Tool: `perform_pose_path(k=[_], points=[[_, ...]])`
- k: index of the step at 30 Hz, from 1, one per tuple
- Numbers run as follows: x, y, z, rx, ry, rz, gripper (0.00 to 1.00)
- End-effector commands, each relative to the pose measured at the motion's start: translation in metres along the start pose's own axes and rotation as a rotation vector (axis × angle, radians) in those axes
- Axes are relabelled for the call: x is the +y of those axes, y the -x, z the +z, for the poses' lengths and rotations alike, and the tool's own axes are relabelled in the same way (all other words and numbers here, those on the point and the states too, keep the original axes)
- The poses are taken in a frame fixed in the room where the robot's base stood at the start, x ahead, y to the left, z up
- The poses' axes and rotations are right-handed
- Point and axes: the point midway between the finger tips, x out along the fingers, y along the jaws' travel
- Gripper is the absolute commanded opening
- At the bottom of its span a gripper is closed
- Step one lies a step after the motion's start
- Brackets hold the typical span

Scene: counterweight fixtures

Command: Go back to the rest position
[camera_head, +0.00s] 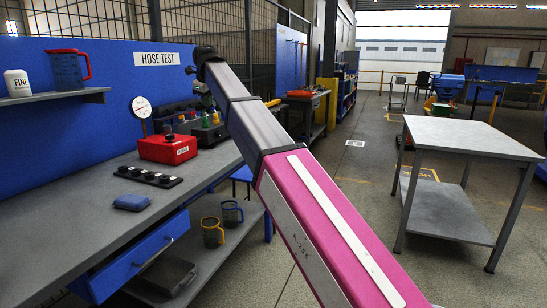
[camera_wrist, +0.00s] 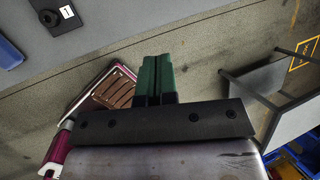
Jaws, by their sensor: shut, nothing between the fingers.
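My gripper shows in the wrist view with its two green fingers (camera_wrist: 157,77) side by side, touching and empty. It hangs over bare floor, apart from the grey bench, whose edge shows at the upper left. In the head view my pink and grey arm reaches up and forward from the lower right, beside the bench (camera_head: 75,228).
On the bench are a red box (camera_head: 167,149), a black strip with knobs (camera_head: 148,176), a blue block (camera_head: 131,202) and a gauge (camera_head: 141,108). A blue drawer (camera_head: 140,262) stands open below. A grey table (camera_head: 470,137) stands right; floor between is clear.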

Motion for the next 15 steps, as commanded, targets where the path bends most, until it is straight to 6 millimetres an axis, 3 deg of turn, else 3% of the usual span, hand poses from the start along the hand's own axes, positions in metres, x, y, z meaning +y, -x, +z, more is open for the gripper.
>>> perform_pose_path(k=[8,15], points=[[-0.002,-0.029,-0.024,0.018,0.079,0.008,0.00],[-0.004,-0.068,-0.060,0.041,0.192,0.022,0.00]])
